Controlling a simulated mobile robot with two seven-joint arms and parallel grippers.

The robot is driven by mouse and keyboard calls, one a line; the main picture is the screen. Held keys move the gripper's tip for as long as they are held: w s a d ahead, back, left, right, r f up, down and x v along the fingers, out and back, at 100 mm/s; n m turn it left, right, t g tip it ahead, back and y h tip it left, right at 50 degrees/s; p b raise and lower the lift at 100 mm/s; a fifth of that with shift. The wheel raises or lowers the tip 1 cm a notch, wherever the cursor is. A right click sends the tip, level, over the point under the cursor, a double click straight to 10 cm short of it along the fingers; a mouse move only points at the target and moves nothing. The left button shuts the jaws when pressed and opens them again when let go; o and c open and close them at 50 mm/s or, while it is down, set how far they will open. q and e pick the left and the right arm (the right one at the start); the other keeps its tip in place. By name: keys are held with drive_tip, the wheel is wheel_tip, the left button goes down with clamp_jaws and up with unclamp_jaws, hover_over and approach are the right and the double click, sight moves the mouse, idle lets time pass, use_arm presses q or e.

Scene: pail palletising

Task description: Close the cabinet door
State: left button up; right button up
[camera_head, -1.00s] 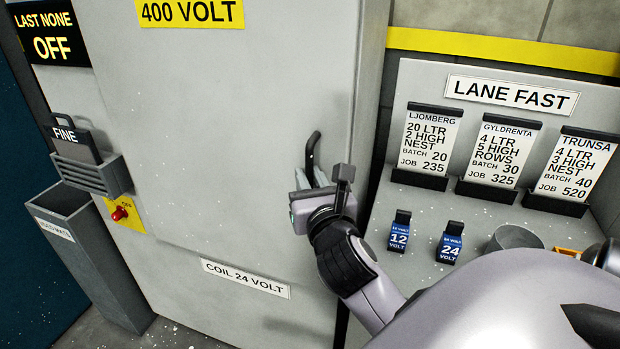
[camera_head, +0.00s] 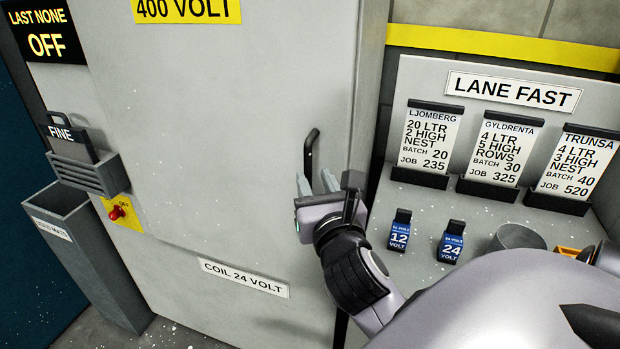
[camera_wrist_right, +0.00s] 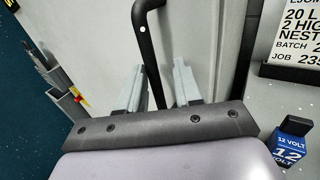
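The grey cabinet door (camera_head: 230,120) fills the left and middle of the head view. Its right edge lies close along the cabinet's side; I cannot tell if it is fully flush. A black bar handle (camera_head: 311,152) stands upright near that edge, and it also shows in the right wrist view (camera_wrist_right: 146,45). My right gripper (camera_head: 317,182) is open at the handle's lower end. In the wrist view, the handle runs down between the two parted fingers, with a gap on each side. My left gripper is not in view.
A panel labelled LANE FAST (camera_head: 512,92) with several cards is right of the cabinet. Blue 12 volt (camera_head: 399,230) and 24 volt (camera_head: 451,242) blocks sit below. A grey bin (camera_head: 95,262) and red knob (camera_head: 116,212) are at the left.

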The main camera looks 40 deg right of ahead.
drive_tip(key=v, duration=0.3)
drive_tip(key=shift+a, duration=0.15)
drive_tip(key=shift+p+v, duration=0.4)
drive_tip(key=shift+v, duration=0.4)
drive_tip(key=shift+a, duration=0.1)
drive_tip(key=a+f+n+t+y, duration=0.2)
drive_tip(key=a+f+n+y, duration=0.35)
drive_tip(key=n, duration=0.95)
drive_tip(key=a+f+n+t+y, duration=0.1)
drive_tip(key=a+f+n+y, duration=0.45)
drive_tip(key=n, duration=0.95)
drive_tip(key=s+f+n+g, duration=0.4)
drive_tip(key=f+n, duration=0.3)
drive_tip(key=f, duration=0.3)
drive_tip(key=s+f+n+g, duration=0.4)
drive_tip(key=f+n, duration=0.3)
drive_tip(key=f, duration=0.4)
drive_tip(key=shift+d+g+h, duration=0.3)
drive_tip(key=shift+d, duration=0.05)
drive_tip(key=shift+s, duration=0.1)
